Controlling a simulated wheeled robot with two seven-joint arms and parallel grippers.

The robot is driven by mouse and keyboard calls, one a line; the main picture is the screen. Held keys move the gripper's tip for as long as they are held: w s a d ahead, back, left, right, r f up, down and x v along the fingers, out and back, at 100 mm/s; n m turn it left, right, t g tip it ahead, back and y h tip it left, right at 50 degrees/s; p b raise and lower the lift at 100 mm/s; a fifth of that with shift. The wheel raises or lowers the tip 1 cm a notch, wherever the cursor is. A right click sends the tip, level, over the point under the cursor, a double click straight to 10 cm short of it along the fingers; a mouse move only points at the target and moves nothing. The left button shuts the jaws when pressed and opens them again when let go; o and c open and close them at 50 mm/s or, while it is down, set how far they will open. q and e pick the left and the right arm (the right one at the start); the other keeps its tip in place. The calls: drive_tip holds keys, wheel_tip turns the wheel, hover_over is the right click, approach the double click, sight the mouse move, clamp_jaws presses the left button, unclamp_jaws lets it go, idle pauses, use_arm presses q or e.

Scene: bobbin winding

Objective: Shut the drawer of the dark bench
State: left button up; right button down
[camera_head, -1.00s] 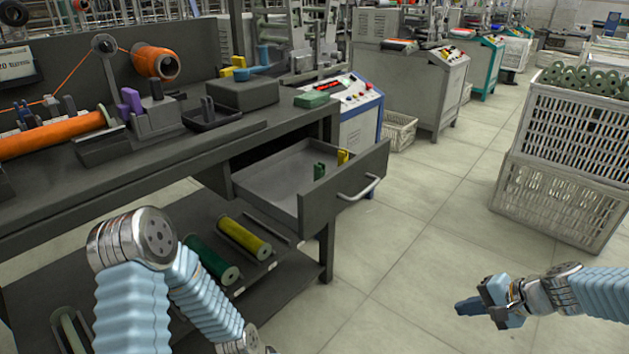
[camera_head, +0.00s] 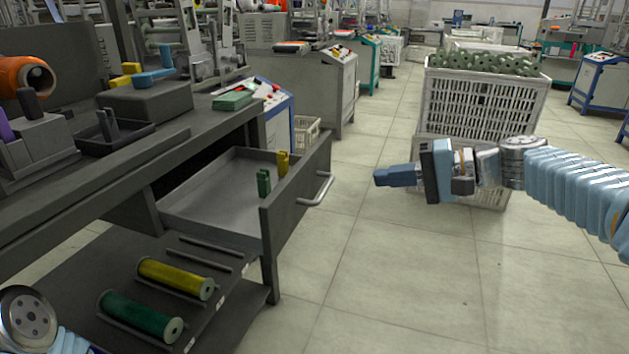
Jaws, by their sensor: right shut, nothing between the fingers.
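The dark bench (camera_head: 95,187) stands on the left. Its drawer (camera_head: 291,199) is pulled out toward the right, with a silver bar handle (camera_head: 319,189) on its front. A green piece (camera_head: 264,183) and a yellow piece (camera_head: 283,164) stand inside the drawer near its front. My right gripper (camera_head: 380,178) is shut and empty, pointing left, in the air to the right of the handle with a clear gap between them. My left arm shows only at the lower left corner; its gripper is out of the picture.
A yellow roll (camera_head: 176,277) and a green roll (camera_head: 141,317) lie on the bench's lower shelf. White crates (camera_head: 481,105) stand behind my right gripper, the upper one holding green parts. The tiled floor right of the drawer is clear.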

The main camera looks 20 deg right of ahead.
approach(307, 180)
drive_tip(key=x, duration=0.5)
drive_tip(key=shift+a+f+b, duration=0.1)
drive_tip(key=shift+f+b, duration=0.1)
drive_tip(key=shift+b, duration=0.2)
drive_tip(key=shift+w+a, duration=0.4)
drive_tip(key=shift+a, duration=0.15)
use_arm(q)
drive_tip(key=shift+f, duration=0.5)
